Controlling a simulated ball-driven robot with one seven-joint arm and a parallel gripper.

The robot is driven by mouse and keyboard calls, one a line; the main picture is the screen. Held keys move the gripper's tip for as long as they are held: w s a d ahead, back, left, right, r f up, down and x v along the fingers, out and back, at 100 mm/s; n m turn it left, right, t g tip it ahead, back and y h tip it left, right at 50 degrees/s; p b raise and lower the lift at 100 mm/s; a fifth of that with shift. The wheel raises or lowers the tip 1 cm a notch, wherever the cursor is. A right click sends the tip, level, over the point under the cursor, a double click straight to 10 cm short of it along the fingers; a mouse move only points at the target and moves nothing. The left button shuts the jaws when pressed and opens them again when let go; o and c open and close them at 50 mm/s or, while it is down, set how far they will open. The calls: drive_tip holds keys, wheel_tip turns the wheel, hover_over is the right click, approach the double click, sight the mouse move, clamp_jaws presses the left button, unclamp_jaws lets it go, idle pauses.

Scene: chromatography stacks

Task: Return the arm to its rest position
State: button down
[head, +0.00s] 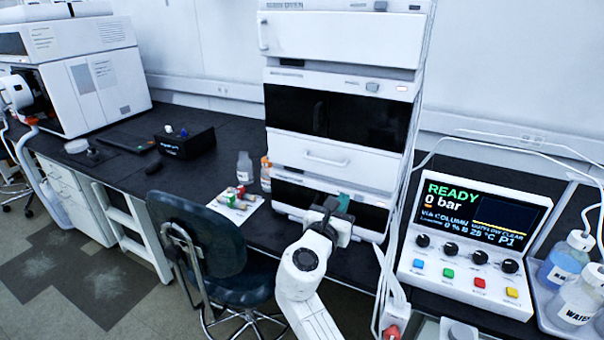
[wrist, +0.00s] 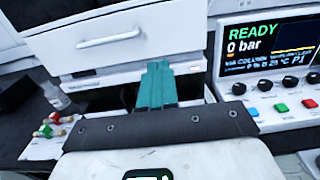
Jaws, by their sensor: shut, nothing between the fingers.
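My gripper (head: 338,206) is in front of the lower part of the white instrument stack (head: 335,38) in the head view. In the wrist view its teal fingers (wrist: 156,86) are together with nothing between them, pointing toward the stack's lower drawer area. My white arm (head: 305,275) reaches up from the bottom of the head view. I cannot tell whether the fingertips touch the stack.
A control box (head: 470,245) reading READY, 0 bar stands right of the stack, beside a tray of bottles (head: 565,262). Small colored-capped vials (head: 236,197) lie on a white sheet at left. A dark chair (head: 215,245) stands before the bench.

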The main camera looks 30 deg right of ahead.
drive_tip(key=s+d+f+m+g+y, duration=0.3)
drive_tip(key=s+f+m+g+y, duration=0.3)
drive_tip(key=s+f+m, duration=1.05)
drive_tip(key=s+a+f+m+g+y, duration=0.1)
drive_tip(key=s+a+f+m+y, duration=0.1)
drive_tip(key=s, duration=0.5)
drive_tip(key=s+a+f+m+g+y, duration=0.1)
drive_tip(key=s+a+f+m+y, duration=0.2)
drive_tip(key=s, duration=0.4)
drive_tip(key=s+a+f+m+g+y, duration=0.1)
drive_tip(key=s+a+f+m+y, duration=0.2)
drive_tip(key=s+a, duration=0.3)
drive_tip(key=shift+s+m+g, duration=0.3)
drive_tip(key=shift+s+m, duration=0.15)
drive_tip(key=shift+s, duration=0.6)
